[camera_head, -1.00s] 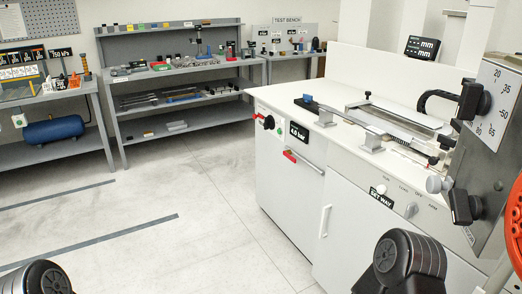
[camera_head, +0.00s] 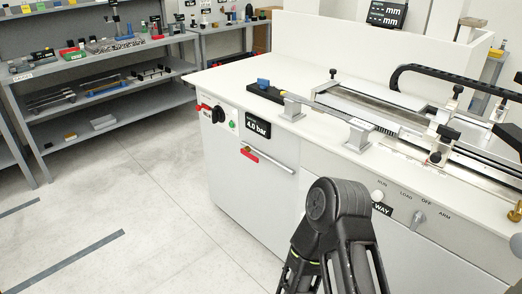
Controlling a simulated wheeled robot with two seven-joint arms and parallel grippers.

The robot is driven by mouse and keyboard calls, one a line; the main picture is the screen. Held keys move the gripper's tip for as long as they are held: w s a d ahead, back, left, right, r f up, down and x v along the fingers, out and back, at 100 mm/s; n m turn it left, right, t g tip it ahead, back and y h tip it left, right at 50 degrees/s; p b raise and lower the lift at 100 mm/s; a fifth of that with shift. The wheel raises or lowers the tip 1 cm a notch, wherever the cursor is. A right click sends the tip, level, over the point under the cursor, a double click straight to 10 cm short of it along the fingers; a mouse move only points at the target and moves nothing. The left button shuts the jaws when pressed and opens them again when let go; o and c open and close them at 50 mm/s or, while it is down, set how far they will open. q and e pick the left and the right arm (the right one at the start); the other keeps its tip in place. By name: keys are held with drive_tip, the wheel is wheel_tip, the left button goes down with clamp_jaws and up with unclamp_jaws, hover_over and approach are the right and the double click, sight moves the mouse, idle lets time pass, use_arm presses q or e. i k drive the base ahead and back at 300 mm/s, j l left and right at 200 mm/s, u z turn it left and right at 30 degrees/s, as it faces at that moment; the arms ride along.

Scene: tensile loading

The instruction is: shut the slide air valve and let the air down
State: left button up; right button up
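The slide air valve seems to be the red handle (camera_head: 249,154) at the left end of a silver pipe (camera_head: 272,159) on the front of the white cabinet (camera_head: 240,190). Above it is a black display (camera_head: 257,124) reading 4.0 bar; its upper line is too small to read surely. A black knob (camera_head: 219,114) and a green button (camera_head: 232,125) sit to the left of the display. One of my black arm links rises in front of the cabinet, right of the handle and apart from it. Neither gripper's fingers show.
A slide rig (camera_head: 400,110) with rails lies on the cabinet top (camera_head: 265,75), with a blue block (camera_head: 263,84) at its left end. A selector knob (camera_head: 417,217) is on the front panel. Grey shelves (camera_head: 100,100) stand behind left.

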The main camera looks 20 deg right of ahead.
sight(245, 151)
drive_tip(key=i+j+z, duration=0.1)
drive_tip(key=i+z, duration=0.3)
drive_tip(key=i+j+z, duration=0.15)
drive_tip(key=z, duration=0.25)
drive_tip(key=i+j+z, duration=0.2)
drive_tip(key=z, duration=0.15)
drive_tip(key=i+j+z, duration=0.25)
drive_tip(key=z, duration=0.15)
drive_tip(key=j, duration=0.1)
